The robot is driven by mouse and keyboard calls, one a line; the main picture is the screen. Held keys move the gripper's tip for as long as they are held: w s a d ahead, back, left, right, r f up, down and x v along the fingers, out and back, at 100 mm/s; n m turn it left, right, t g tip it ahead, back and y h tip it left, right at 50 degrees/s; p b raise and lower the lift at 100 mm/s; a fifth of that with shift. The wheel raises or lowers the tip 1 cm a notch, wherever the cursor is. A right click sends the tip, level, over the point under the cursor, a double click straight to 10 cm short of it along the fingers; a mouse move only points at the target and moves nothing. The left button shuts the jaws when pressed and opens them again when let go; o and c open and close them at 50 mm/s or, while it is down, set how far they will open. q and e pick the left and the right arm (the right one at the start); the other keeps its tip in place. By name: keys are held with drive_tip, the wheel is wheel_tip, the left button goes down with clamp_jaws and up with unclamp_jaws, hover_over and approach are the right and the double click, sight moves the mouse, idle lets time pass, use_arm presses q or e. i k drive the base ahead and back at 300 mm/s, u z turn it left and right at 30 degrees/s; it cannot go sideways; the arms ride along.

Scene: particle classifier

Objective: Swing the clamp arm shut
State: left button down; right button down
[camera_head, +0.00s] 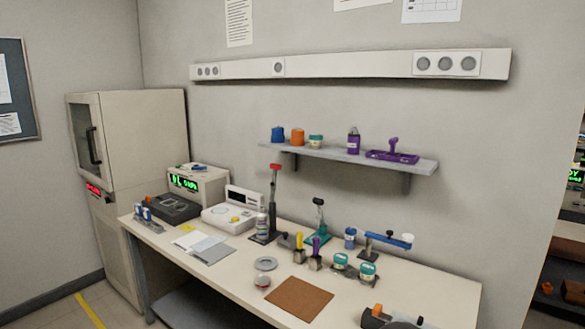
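I cannot tell for sure which thing is the clamp arm. A dark grey device (378,319) with orange parts lies at the front right of the bench, partly cut off by the bottom edge of the picture. A stand with a blue arm (385,237) and a pale round end stands at the back right. A teal stand (318,230) with a black knob and a dark upright stand with a red top (275,167) stand near the middle. Neither of my grippers shows in the head view.
The bench (440,288) also holds a brown mat (299,299), teal-lidded jars (367,272), a white instrument (228,219) and a dark grey device (172,209). A wall shelf (335,154) with several small items hangs above. A tall cabinet (150,130) stands left.

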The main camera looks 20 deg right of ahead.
sight(275, 167)
drive_tip(key=z, duration=0.05)
drive_tip(key=i, duration=1)
drive_tip(key=u, duration=0.1)
